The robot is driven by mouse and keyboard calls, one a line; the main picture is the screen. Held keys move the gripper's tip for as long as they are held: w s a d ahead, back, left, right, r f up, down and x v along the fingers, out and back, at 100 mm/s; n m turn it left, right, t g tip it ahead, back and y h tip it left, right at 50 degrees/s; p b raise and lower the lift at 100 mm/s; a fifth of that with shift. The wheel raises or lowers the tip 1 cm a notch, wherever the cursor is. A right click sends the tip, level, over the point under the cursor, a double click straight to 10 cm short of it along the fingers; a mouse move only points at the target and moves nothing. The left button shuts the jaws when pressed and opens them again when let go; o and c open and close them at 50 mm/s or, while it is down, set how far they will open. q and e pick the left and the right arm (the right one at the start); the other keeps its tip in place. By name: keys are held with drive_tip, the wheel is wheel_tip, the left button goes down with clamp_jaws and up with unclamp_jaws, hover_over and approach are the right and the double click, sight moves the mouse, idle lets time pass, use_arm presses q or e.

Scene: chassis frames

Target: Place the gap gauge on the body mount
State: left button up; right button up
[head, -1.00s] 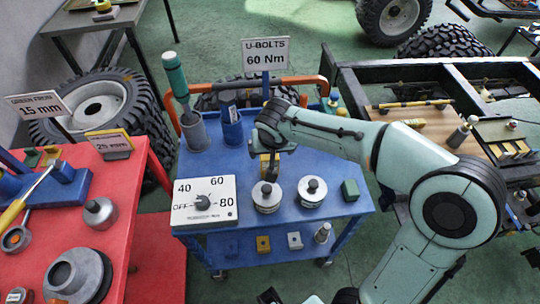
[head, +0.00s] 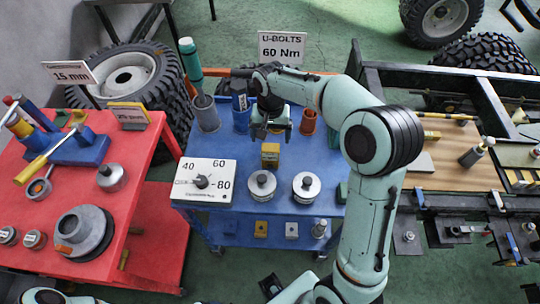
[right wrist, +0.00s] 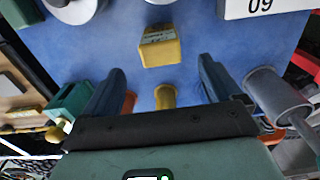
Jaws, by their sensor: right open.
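A small yellow block with a printed label (head: 270,156), which looks like the gap gauge, stands on the blue cart top behind the two silver round weights. It also shows in the right wrist view (right wrist: 160,46), ahead of and between my fingers, not touching them. My right gripper (head: 272,132) is open and empty just beyond the block, pointing down toward the cart. Its two dark fingers (right wrist: 160,88) are spread wide in the wrist view. The chassis frame (head: 440,205) is at the right; I cannot tell which bracket is the body mount. My left gripper is not clearly identifiable.
The blue cart (head: 225,215) holds a torque dial box (head: 205,180), grey cup (head: 206,112), orange cup (head: 308,121) and green block (head: 342,192). A red table (head: 150,165) with tools stands at left. A sign (head: 282,47) rises behind the cart.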

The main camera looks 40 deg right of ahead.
sight(270, 147)
wheel_tip(270, 147, down, 4)
drive_tip(key=shift+r, duration=0.2)
drive_tip(key=shift+f, duration=2.7)
drive_tip(key=c, duration=1.2)
use_arm(q)
drive_tip(key=shift+s+f, duration=0.15)
drive_tip(key=shift+f, duration=0.1)
use_arm(e)
drive_tip(key=shift+c, duration=0.2)
drive_tip(key=shift+w+r, duration=0.1)
drive_tip(key=shift+r, duration=0.05)
use_arm(q)
drive_tip(key=w+r+p, duration=0.1)
drive_tip(key=r+p, duration=0.1)
drive_tip(key=r, duration=0.1)
drive_tip(key=shift+w, duration=0.35)
use_arm(e)
wheel_tip(270, 147, up, 20)
